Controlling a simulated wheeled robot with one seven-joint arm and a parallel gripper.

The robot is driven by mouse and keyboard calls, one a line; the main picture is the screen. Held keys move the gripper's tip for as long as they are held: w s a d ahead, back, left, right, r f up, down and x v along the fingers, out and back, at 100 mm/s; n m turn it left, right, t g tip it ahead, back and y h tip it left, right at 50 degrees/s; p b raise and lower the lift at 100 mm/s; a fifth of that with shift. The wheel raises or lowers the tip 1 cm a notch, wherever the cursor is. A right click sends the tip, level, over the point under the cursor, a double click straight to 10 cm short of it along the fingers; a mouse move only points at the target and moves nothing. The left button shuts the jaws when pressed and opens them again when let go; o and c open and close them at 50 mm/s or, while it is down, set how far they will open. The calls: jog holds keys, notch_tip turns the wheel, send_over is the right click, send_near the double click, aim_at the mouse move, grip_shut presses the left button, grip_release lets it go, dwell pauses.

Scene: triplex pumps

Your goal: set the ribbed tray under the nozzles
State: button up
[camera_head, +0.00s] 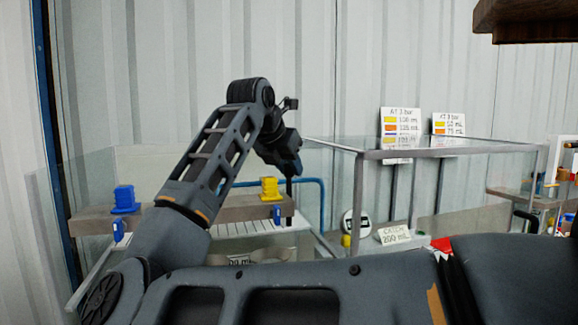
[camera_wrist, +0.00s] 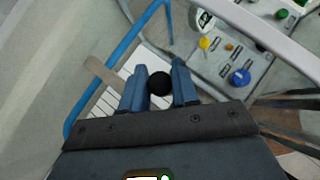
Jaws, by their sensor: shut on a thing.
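The white ribbed tray (camera_head: 247,227) lies low behind the glass, below a beam (camera_head: 225,209) that carries a blue block (camera_head: 124,199) and a yellow block (camera_head: 269,189). Blue nozzles (camera_head: 278,215) hang at the beam's front. The tray also shows in the wrist view (camera_wrist: 105,103), left of my fingers and partly covered by them. My gripper (camera_wrist: 159,82) is shut on a round black knob (camera_wrist: 160,84). In the head view my gripper (camera_head: 289,178) is at the beam's right end, with a dark rod below it. I cannot tell whether knob and tray are joined.
A bent blue rail (camera_wrist: 118,53) runs close to the tray. A control panel (camera_wrist: 232,55) with coloured knobs lies at the right. A glass-topped metal frame (camera_head: 360,195) stands right of my gripper. A "catch 200 mL" card (camera_head: 394,234) stands beneath it.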

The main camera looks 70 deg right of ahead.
grip_shut()
jog(key=shift+a, duration=0.1)
jog(key=shift+s+a+f+b, duration=0.1)
jog(key=shift+s+a+b, duration=0.15)
jog(key=shift+s+b, duration=0.1)
jog(key=s+a+b, duration=0.6)
jog(key=s+a, duration=0.3)
jog(key=a, duration=0.2)
jog(key=shift+s+b, duration=0.2)
jog(key=shift+b, duration=0.2)
jog(key=o, duration=0.6)
grip_release()
jog(key=shift+o, duration=0.2)
